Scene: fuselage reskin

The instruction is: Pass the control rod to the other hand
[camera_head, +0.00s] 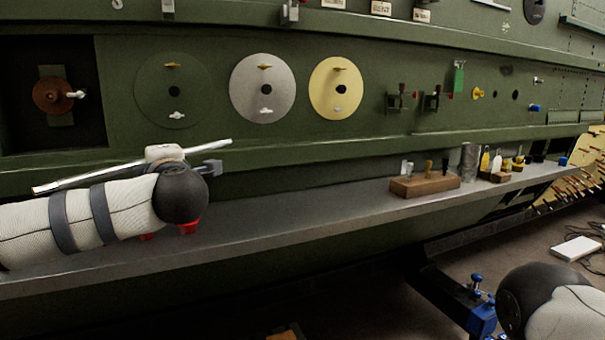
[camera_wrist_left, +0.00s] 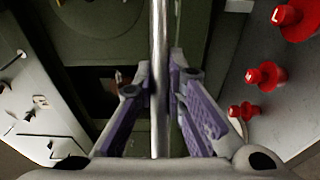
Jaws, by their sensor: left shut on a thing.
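The control rod (camera_head: 75,179) is a thin, pale metal bar. In the head view it slants up to the right above the shelf, partly hidden behind my left arm. In the left wrist view the rod (camera_wrist_left: 159,40) runs lengthwise between the purple-padded fingers of my left gripper (camera_wrist_left: 160,80), which is shut on it. In the head view my left gripper (camera_head: 209,168) is mostly hidden behind my arm's black joint. Only part of my right arm shows at the lower right; its gripper is out of view.
A grey shelf (camera_head: 300,213) runs along the green fuselage wall (camera_head: 215,50). A wooden block (camera_head: 425,186) with small tools stands on it. Red-topped pieces (camera_wrist_left: 265,75) sit on the shelf beside my left gripper. Round discs (camera_head: 263,88) hang on the wall. The middle shelf is clear.

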